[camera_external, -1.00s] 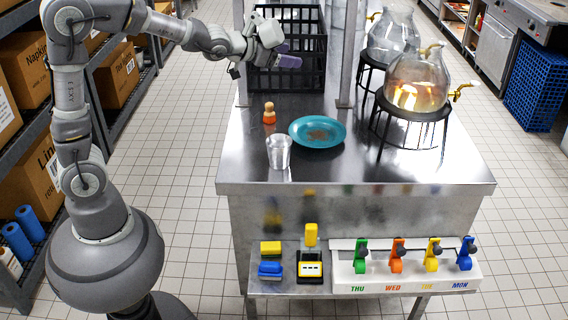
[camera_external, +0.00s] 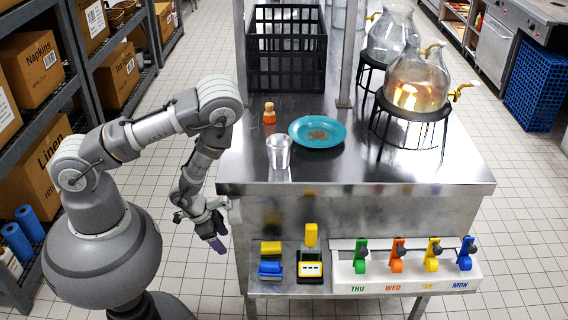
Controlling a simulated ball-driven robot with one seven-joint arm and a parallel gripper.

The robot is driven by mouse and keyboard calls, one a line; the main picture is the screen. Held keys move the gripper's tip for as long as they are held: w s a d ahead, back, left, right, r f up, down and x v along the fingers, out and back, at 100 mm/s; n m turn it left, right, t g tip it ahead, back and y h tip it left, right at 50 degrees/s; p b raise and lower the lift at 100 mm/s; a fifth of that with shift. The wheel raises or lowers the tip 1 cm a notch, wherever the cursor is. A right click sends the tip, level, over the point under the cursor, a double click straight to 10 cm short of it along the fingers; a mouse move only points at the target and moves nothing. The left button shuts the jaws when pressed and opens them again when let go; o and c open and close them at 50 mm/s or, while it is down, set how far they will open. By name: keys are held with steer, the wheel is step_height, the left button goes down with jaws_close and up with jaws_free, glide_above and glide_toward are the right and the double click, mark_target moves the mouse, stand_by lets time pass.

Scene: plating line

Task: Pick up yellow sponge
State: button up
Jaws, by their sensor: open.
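A yellow sponge-like block (camera_external: 271,247) lies on the low front shelf of the steel table, at its left end. A blue block (camera_external: 270,268) lies just in front of it. Another yellow piece (camera_external: 311,235) stands upright behind a black and yellow box (camera_external: 310,269), to the right. My gripper (camera_external: 219,243) points down, left of the shelf and apart from the yellow block. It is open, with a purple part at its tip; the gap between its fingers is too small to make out.
A white holder (camera_external: 400,278) with several coloured dispensers fills the shelf's right. The steel tabletop (camera_external: 250,172) overhangs the shelf.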

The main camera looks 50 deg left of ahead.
mark_target(264, 245)
steer(key=w+d, duration=0.2)
steer(key=w+d+b, duration=0.1)
steer(key=w+d, duration=0.1)
steer(key=w, duration=0.1)
steer(key=w+d, duration=0.3)
steer(key=shift+w+f+b, duration=0.15)
steer(key=shift+b, duration=0.25)
steer(key=b+x, duration=0.1)
steer(key=x, duration=0.1)
steer(key=b+x, duration=0.1)
steer(key=x, duration=0.2)
steer(key=shift+w+d, duration=0.25)
steer(key=shift+w, duration=0.05)
steer(key=c, duration=1)
steer(key=shift+c, duration=0.2)
